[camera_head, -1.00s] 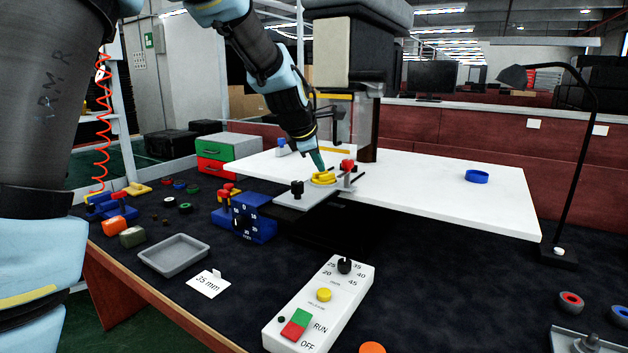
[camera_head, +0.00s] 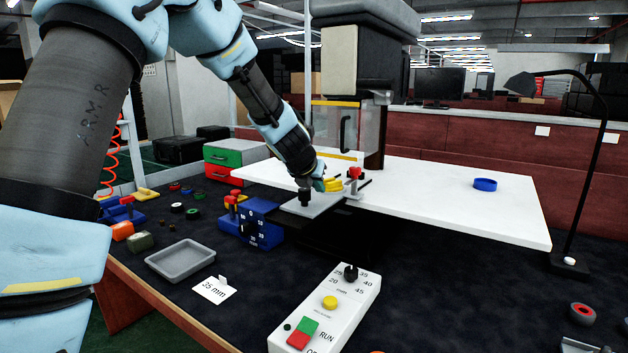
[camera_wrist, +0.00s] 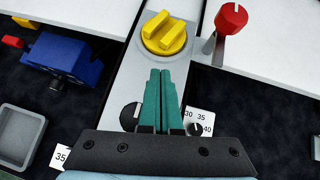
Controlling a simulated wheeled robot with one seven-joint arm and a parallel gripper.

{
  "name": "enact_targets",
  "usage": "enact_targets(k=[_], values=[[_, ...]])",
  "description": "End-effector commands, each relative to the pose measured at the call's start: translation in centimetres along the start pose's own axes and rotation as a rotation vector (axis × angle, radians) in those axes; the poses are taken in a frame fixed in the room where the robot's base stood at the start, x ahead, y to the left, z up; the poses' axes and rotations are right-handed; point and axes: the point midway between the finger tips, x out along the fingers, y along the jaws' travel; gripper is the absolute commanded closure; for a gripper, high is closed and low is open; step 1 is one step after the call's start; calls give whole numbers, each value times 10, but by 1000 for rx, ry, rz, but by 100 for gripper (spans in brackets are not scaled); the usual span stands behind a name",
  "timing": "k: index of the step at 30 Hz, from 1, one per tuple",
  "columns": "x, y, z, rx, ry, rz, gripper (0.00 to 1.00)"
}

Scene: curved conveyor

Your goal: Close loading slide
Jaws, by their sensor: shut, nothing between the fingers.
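The loading slide (camera_head: 318,205) is a light grey plate sticking out from the front of the white table at the machine. It carries a black knob (camera_head: 304,196) near its front end and a yellow clamp piece (camera_head: 333,185) farther back. In the wrist view the slide (camera_wrist: 140,85) runs up the middle, with the yellow piece (camera_wrist: 164,34) on it and the black knob (camera_wrist: 130,116) partly hidden by my fingers. My gripper (camera_head: 320,184) has its green fingers together and empty, above the slide between knob and yellow piece. I cannot tell whether it touches anything.
A red-knobbed toggle clamp (camera_head: 354,174) stands just right of the slide. A blue fixture (camera_head: 250,222) sits to its left. A clear guard (camera_head: 336,127) hangs behind. A control box (camera_head: 328,310), grey tray (camera_head: 180,261) and 35 mm card (camera_head: 214,290) lie in front.

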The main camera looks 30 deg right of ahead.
Motion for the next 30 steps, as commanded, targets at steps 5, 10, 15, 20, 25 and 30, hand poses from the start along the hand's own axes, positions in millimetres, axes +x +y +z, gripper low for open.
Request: enact_targets(k=[5,10,15,20,25,30], values=[[19,0,1,0,0,1,100],[26,0,0,1,0,0,100],[26,0,0,2,0,0,100],[26,0,2,2,0,0,100],[36,-4,18,1,0,-2,100],[55,-9,33,1,1,-1,100]])
